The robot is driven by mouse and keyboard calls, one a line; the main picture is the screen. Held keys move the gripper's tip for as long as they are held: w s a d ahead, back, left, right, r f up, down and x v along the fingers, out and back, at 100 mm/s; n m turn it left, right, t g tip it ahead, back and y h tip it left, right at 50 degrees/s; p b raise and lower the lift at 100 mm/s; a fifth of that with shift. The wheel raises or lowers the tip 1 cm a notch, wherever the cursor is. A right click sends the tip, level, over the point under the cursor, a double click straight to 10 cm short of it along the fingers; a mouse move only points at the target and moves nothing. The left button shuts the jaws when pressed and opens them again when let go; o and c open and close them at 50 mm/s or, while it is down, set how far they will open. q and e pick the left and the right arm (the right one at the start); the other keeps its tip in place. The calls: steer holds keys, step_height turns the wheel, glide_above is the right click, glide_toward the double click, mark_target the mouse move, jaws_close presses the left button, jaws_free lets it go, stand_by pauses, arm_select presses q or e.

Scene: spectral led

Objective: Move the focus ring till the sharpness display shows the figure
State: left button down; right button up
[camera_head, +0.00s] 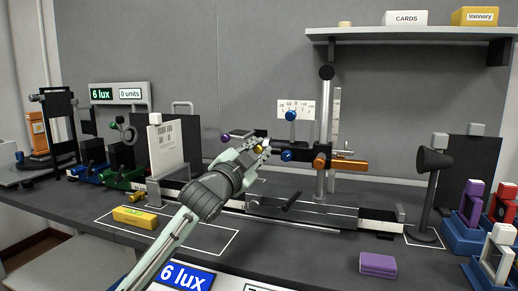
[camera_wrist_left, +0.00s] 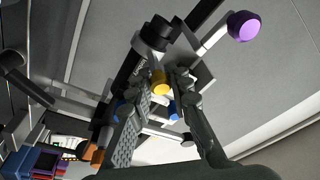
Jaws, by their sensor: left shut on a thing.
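My left gripper (camera_head: 262,148) is at the optical bench, with its fingers closed around a small yellow knob-like part (camera_wrist_left: 160,82). In the left wrist view the two fingertips (camera_wrist_left: 162,78) sit on either side of this part. I cannot tell for sure whether it is the focus ring; the fingers hide much of it. A display unit at the back left has a green panel reading "6 lux" (camera_head: 101,93) and a white panel reading "0 units" (camera_head: 130,94). My right gripper is not in view.
A purple knob (camera_wrist_left: 243,26) is near the gripper. A tall post (camera_head: 326,120) with blue and orange knobs stands just right of it. A yellow block (camera_head: 135,217) and a purple block (camera_head: 378,265) lie on the table. A dark lamp (camera_head: 432,180) stands at right.

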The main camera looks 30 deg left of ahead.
arm_select(q)
steer(key=shift+s+a+r, duration=0.1)
steer(key=shift+r, duration=0.4)
steer(key=c, duration=1.5)
jaws_free()
steer(key=shift+o, duration=0.4)
steer(key=shift+f, duration=0.2)
steer(key=shift+s+f, duration=0.2)
steer(key=shift+s, duration=0.1)
steer(key=s+d+f, duration=0.1)
steer(key=s, duration=1)
steer(key=shift+d+f, duration=0.3)
steer(key=shift+d, duration=0.05)
steer(key=shift+s, duration=0.1)
